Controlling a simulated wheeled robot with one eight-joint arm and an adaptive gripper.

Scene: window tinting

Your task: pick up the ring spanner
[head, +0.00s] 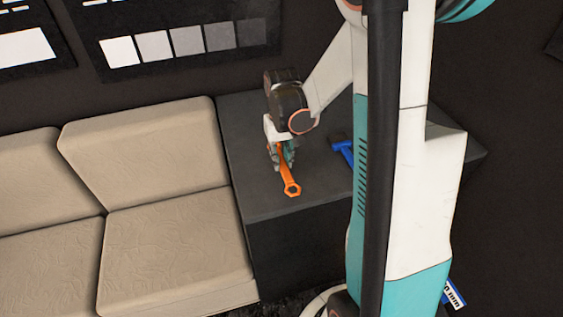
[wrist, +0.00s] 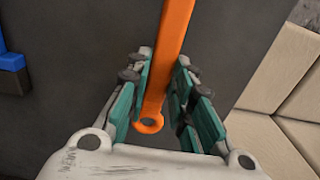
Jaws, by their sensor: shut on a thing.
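The ring spanner is orange, with a ring end (head: 292,189) showing just below my gripper in the head view. In the wrist view its shank (wrist: 172,50) runs from the top edge down between the fingers to a small holed end (wrist: 148,123). My gripper (head: 283,160) is over the dark table top, fingers pointing down, shut on the spanner. In the wrist view the teal finger pads of my gripper (wrist: 162,85) stand on both sides of the shank. Part of the spanner is hidden by the fingers in the head view.
The dark table (head: 262,207) has clear room in front of the spanner. A blue-handled tool (head: 343,150) lies to the right, partly hidden by my arm; blue also shows at left in the wrist view (wrist: 12,62). A beige sofa (head: 165,235) adjoins the table's left side.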

